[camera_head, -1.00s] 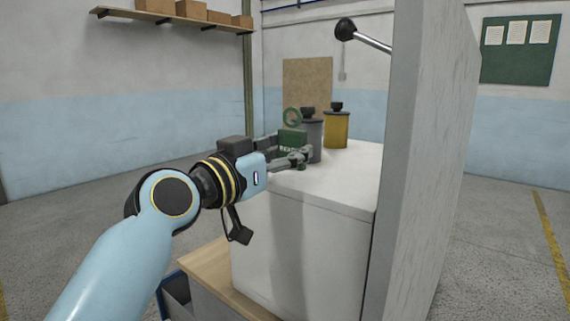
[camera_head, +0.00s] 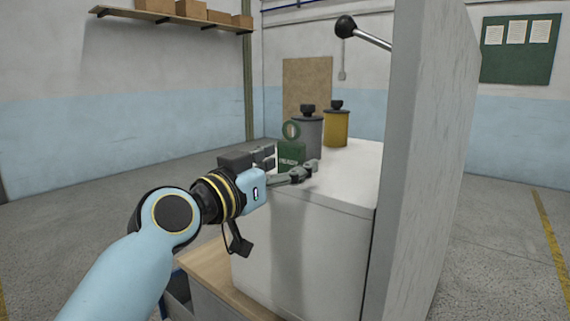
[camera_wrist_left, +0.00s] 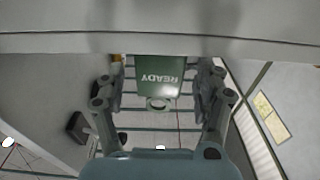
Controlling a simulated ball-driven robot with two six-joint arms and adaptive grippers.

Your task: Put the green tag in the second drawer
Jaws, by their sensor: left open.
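The green tag (camera_head: 291,156), marked READY and with a ring on top, is upright at the left edge of the white box top (camera_head: 350,175). I cannot tell whether its base touches that top. My left gripper (camera_head: 290,168) is open around the tag, with a finger on each side. In the left wrist view the tag (camera_wrist_left: 157,78) shows between the spread fingers (camera_wrist_left: 160,100), its lettering upside down. Part of an open drawer (camera_head: 174,297) shows at the lower left, mostly hidden behind my left arm; which drawer it is cannot be told. My right gripper is out of view.
A grey canister (camera_head: 308,135) stands close behind the tag, and a yellow canister (camera_head: 337,128) stands to its right. A tall grey panel (camera_head: 425,170) and a black-knobbed lever (camera_head: 346,28) are on the right. A wooden top (camera_head: 215,280) lies below the white box.

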